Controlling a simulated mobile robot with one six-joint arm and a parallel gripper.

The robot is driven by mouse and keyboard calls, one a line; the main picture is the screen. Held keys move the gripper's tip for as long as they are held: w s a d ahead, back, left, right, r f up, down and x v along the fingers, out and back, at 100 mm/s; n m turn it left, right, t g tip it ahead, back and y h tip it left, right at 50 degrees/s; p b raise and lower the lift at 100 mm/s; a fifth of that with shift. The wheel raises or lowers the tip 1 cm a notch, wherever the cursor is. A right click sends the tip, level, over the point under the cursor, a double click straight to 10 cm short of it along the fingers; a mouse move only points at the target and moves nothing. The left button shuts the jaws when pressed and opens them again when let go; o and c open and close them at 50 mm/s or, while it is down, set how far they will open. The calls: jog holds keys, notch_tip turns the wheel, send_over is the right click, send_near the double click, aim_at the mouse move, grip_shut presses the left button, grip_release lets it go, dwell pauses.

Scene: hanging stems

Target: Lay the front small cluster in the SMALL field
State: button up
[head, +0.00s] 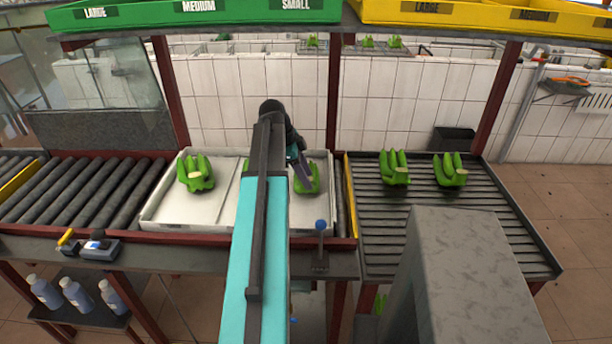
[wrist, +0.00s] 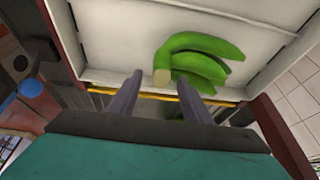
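My gripper (head: 303,172) is over the right part of a white tray (head: 222,208), close to a green banana cluster (head: 312,182). In the wrist view, my gripper (wrist: 158,92) is open and empty. The cluster (wrist: 205,58) lies just beyond its fingertips, with its pale cut stem facing the gap between them. Another cluster (head: 195,173) lies in the left part of the tray, and a sliver of green shows beside my arm. The word SMALL (head: 296,4) is on the right end of a green tray (head: 130,14) above; its inside is barely visible.
Two clusters (head: 395,167) (head: 450,170) lie on the ribbed table to the right. A yellow tray (head: 480,18) is at the upper right. A roller conveyor (head: 80,190) runs at the left. Red posts (head: 333,95) and a dark shelf edge stand behind the white tray.

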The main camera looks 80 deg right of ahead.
dwell(0.3)
jog(key=b+v, duration=0.3)
jog(key=v, duration=1)
jog(key=shift+r, duration=0.4)
jog(key=shift+w, duration=0.1)
